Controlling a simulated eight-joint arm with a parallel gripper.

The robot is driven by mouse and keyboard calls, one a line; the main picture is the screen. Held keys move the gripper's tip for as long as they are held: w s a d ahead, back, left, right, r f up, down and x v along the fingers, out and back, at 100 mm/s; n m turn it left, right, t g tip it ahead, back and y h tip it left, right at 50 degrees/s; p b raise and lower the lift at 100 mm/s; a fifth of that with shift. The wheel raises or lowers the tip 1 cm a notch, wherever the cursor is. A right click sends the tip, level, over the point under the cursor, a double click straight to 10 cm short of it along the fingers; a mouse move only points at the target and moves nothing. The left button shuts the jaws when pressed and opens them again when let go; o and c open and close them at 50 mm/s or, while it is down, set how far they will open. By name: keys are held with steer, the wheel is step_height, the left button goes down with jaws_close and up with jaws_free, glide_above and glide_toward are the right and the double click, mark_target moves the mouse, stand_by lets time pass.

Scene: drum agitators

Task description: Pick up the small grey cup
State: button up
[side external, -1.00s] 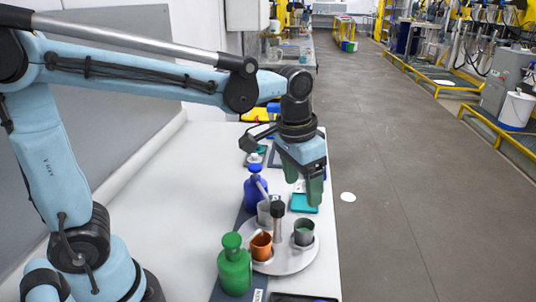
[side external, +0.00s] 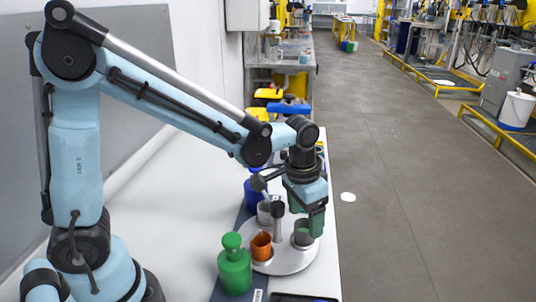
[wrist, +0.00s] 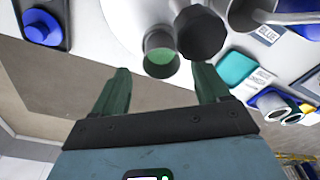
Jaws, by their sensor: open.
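A small dark grey cup (side external: 302,238) with green inside stands in a holder at the right of the round light grey tray (side external: 287,267). In the wrist view the cup (wrist: 160,66) lies ahead between my finger tips. My gripper (side external: 310,226) points down close over it, and its fingers hide part of the cup in the side view. In the wrist view my gripper (wrist: 163,72) is open, with one green finger on each side and clear gaps to the cup. A second, lighter grey cup (side external: 264,209) stands at the tray's far left.
A dark-capped post (side external: 278,222) rises mid-tray; its black cap (wrist: 201,36) is close beside the cup. An orange cup (side external: 261,246) stands at the tray's left. A green bottle (side external: 235,268) and a blue bottle (side external: 252,190) stand left. The table's right edge is close.

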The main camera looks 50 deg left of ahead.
mark_target(304, 225)
steer(key=shift+w+a+f, duration=0.1)
steer(key=shift+w+f, duration=0.05)
steer(key=shift+f, duration=1.6)
steer(key=c, duration=1.1)
